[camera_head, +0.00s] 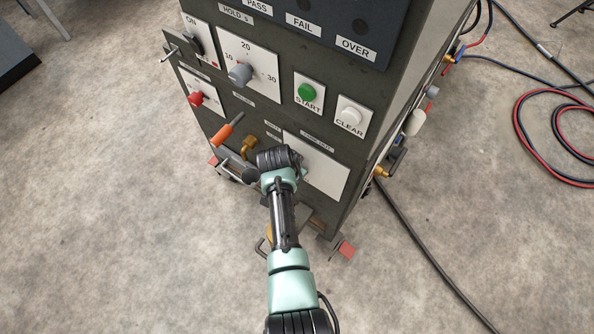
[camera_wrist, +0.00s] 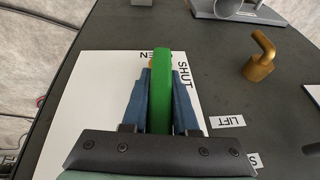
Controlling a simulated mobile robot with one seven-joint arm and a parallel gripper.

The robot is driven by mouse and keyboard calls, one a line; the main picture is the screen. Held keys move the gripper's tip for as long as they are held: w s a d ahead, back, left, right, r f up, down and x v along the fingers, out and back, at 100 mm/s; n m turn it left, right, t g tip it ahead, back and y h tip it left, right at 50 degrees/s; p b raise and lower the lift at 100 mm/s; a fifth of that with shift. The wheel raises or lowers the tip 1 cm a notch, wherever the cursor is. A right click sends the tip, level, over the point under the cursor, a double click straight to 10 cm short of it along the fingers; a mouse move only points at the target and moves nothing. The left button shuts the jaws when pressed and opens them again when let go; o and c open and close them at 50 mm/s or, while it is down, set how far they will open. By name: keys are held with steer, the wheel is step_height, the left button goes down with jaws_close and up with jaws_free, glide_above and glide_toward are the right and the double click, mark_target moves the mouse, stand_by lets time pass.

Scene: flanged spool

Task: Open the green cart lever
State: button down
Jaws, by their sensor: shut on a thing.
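The green lever (camera_wrist: 162,95) shows in the wrist view as a long bar over a white plate (camera_wrist: 90,105). The letters SHUT stand just right of its far end, and the end of another word, EN, shows left of it. My gripper (camera_wrist: 161,78) has its two blue fingers on either side of the lever, shut on it. In the head view my arm reaches to the cart's front panel (camera_head: 318,170).
A brass hook (camera_wrist: 262,58) stands right of my gripper in the wrist view, near a LIFT label (camera_wrist: 228,122). In the head view, an orange handle (camera_head: 228,130), a red knob (camera_head: 197,98) and a green START button (camera_head: 306,92) sit nearby. Hoses (camera_head: 530,115) lie on the floor at right.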

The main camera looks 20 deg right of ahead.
steer(key=shift+w+a+h, duration=0.1)
steer(key=shift+a+h, duration=0.05)
steer(key=shift+h, duration=0.15)
stand_by(0.4)
steer(key=c, duration=0.7)
jaws_free()
steer(key=p+v, duration=0.2)
steer(key=v, duration=1.1)
steer(key=shift+w+p, duration=0.2)
steer(key=shift+p, duration=0.2)
